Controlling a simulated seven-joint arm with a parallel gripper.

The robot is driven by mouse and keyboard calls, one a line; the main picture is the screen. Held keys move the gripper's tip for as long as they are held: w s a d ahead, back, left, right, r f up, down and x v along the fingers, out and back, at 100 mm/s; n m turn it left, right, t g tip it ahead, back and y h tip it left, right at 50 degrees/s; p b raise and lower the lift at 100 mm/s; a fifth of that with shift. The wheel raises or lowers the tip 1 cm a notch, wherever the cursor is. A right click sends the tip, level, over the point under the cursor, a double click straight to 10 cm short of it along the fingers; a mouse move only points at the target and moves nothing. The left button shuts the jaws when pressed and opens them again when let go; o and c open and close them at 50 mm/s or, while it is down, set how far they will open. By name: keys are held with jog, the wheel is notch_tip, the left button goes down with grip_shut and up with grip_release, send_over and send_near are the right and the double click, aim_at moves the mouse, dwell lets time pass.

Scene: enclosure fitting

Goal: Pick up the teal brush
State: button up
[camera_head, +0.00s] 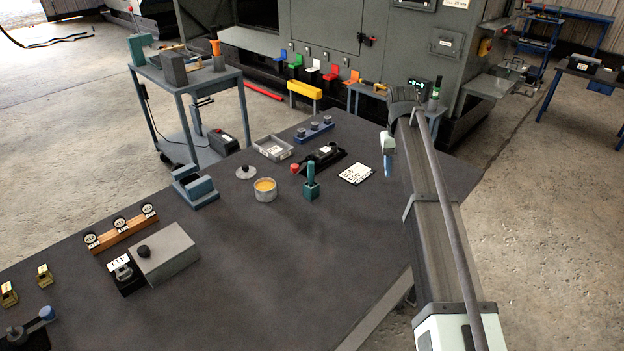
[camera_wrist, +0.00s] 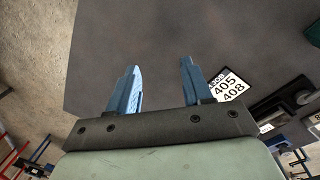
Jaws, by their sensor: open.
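The teal brush (camera_head: 311,184) stands upright on the dark table in the head view, handle up, with a blocky teal lower end. My gripper (camera_head: 387,168) is to the right of it, above the table and apart from it, beyond the white number plate. In the wrist view my gripper (camera_wrist: 161,78) has its two blue fingers spread, with only bare table showing between them.
The white number plate (camera_head: 356,173) lies right of the brush and also shows in the wrist view (camera_wrist: 229,87). A black device (camera_head: 320,160) with a red knob lies behind the brush. A tin (camera_head: 265,191) stands to its left. The table in front is clear.

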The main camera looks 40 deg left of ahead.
aim_at(311, 174)
jog(key=s+a+r+n, duration=0.2)
jog(key=s+a+r, duration=0.1)
jog(key=s+a, duration=0.2)
jog(key=s+a+r+n, duration=0.2)
jog(key=s+a+r, duration=0.1)
jog(key=s+a, duration=0.2)
jog(key=s+a+r+n+y, duration=0.1)
jog(key=s+a+r, duration=0.2)
jog(key=s+a, duration=0.2)
jog(key=shift+s+a+r+n+g, duration=0.1)
jog(key=shift+a+r+n+g, duration=0.1)
jog(key=shift+a, duration=0.6)
jog(key=shift+s+a+r+n+g, duration=0.1)
jog(key=shift+a+r+n, duration=0.1)
jog(key=shift+a, duration=0.6)
notch_tip(311, 174, down, 8)
jog(key=shift+f, duration=0.25)
jog(key=shift+s+a+f, duration=0.1)
jog(key=shift+s+f, duration=0.05)
jog(key=shift+f, duration=1.15)
jog(key=shift+s+a+f, duration=0.1)
jog(key=shift+s+f, duration=0.05)
jog(key=shift+f, duration=1.15)
jog(key=shift+c, duration=0.4)
grip_shut()
